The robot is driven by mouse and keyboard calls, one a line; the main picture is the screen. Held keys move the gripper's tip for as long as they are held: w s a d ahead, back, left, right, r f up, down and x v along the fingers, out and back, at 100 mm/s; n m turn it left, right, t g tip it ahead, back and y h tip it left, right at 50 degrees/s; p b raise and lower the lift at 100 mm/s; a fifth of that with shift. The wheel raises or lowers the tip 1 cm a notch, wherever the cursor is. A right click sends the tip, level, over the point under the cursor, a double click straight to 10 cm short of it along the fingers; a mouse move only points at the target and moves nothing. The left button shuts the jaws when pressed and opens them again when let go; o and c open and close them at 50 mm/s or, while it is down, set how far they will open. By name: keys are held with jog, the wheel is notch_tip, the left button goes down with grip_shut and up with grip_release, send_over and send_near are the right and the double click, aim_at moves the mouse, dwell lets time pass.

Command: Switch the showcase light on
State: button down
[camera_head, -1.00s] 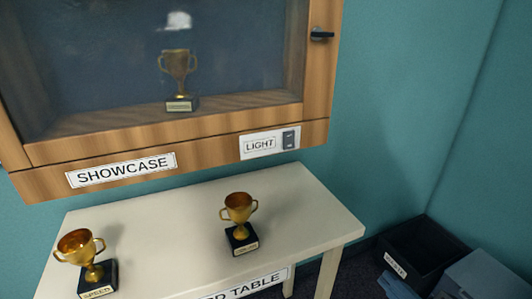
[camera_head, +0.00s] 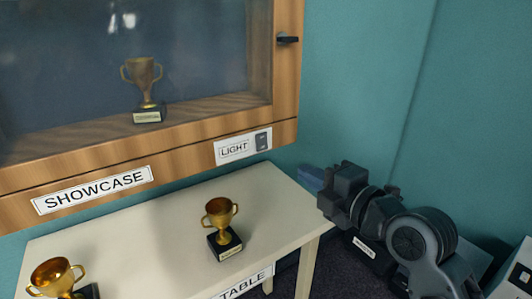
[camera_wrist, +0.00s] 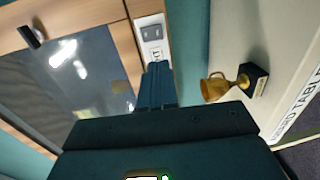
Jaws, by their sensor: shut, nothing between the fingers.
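The showcase (camera_head: 190,145) is a wooden case with a glass front on the teal wall, holding one gold trophy (camera_head: 143,75). Its light switch (camera_head: 262,141) is a small dark rocker on a white plate marked LIGHT, at the lower right of the frame. My gripper (camera_head: 310,178) is to the right of the switch and apart from it, by the table's right end. In the wrist view the shut, empty fingers (camera_wrist: 157,85) point toward the switch plate (camera_wrist: 152,38). I cannot tell which way the rocker is set.
A cream table (camera_head: 150,225) stands below the showcase. It carries two gold trophies, one near the middle (camera_head: 221,225) and one at the left front (camera_head: 58,278). The showcase door has a dark handle (camera_head: 288,40). A dark bin stands on the floor behind my arm.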

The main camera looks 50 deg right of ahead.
jog(key=shift+w+f, duration=0.1)
jog(key=b, duration=0.1)
send_near(263, 149)
jog(key=x, duration=0.6)
jog(key=shift+w, duration=0.2)
jog(key=shift+w+d, duration=0.1)
jog(key=shift+w, duration=0.1)
jog(key=shift+f, duration=0.1)
jog(key=shift+w+f+b, duration=0.1)
jog(key=shift+f+b, duration=0.05)
jog(key=shift+b, duration=0.45)
jog(key=shift+w+b, duration=0.1)
jog(key=shift+b, duration=0.2)
